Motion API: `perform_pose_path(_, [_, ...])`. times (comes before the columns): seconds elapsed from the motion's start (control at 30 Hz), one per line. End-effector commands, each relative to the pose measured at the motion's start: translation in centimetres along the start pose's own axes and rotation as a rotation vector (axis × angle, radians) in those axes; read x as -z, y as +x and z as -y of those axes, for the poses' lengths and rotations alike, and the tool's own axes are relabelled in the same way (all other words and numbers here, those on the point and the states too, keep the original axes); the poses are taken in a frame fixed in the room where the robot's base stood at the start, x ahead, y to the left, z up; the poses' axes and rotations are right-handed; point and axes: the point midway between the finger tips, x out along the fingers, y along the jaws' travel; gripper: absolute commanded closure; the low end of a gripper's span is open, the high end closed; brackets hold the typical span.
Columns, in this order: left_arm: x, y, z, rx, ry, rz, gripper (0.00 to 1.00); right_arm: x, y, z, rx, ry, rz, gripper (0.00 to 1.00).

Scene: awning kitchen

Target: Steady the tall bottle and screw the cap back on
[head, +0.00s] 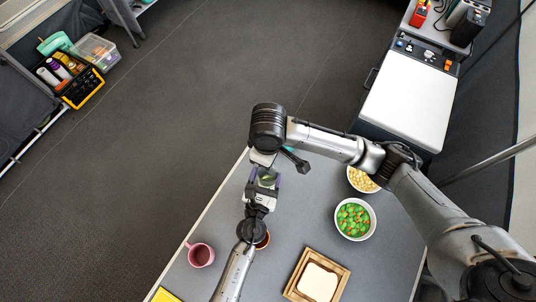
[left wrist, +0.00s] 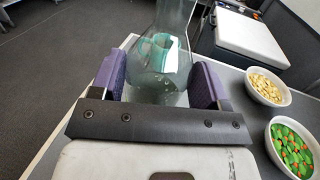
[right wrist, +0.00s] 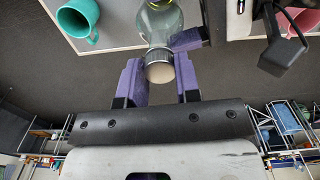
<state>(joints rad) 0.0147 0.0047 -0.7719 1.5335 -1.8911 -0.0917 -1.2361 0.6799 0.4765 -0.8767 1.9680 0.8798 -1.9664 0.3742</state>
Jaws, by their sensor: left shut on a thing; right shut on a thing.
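The tall clear glass bottle (left wrist: 165,65) stands between the purple pads of my left gripper (left wrist: 165,88), which is shut on its body. The bottle top is outside the left wrist view. In the head view the bottle is mostly hidden by my arms near my left gripper (head: 266,178). In the right wrist view a pale round cap (right wrist: 160,72) sits between the purple fingers of my right gripper (right wrist: 162,76), shut on it. The cap is in line with the bottle neck (right wrist: 161,45); whether its thread is engaged cannot be told. My right fingertips are hidden in the head view.
A teal mug (right wrist: 80,18) stands close behind the bottle. A pink mug (head: 200,254), a bread slice on a wooden tray (head: 300,290), a bowl of green and orange pieces (head: 370,228) and a bowl of pale pieces (head: 354,185) share the grey table.

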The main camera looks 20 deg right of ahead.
Motion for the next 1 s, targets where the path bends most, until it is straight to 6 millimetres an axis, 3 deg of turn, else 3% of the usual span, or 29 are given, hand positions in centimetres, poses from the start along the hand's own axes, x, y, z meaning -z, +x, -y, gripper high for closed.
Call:
perform_pose_path(0.3, [0.05,-0.02,-0.03,0.000,0.001,-0.001,0.97,-0.01,0.06,-0.04,-0.001,0.689,0.001,0.98])
perform_pose_path(0.43, [0.05,-0.02,-0.03,0.000,0.001,-0.001,0.97,-0.01,0.07,-0.04,-0.001,0.879,0.001,0.98])
perform_pose_path(0.57, [0.05,-0.01,-0.02,0.000,0.001,-0.001,0.97,0.00,0.07,-0.05,-0.001,0.877,0.000,0.98])
perform_pose_path(0.6, [0.06,-0.02,-0.02,0.000,0.001,-0.001,0.97,0.00,0.07,-0.05,-0.001,0.877,0.000,0.69])
perform_pose_path(0.9, [0.06,-0.02,-0.01,0.000,0.001,-0.001,0.97,0.01,0.07,-0.03,0.000,0.874,0.000,0.40])
perform_pose_path(1.0, [0.06,-0.02,-0.01,0.000,0.001,-0.001,0.97,0.01,0.07,-0.02,0.000,0.874,0.000,0.40])
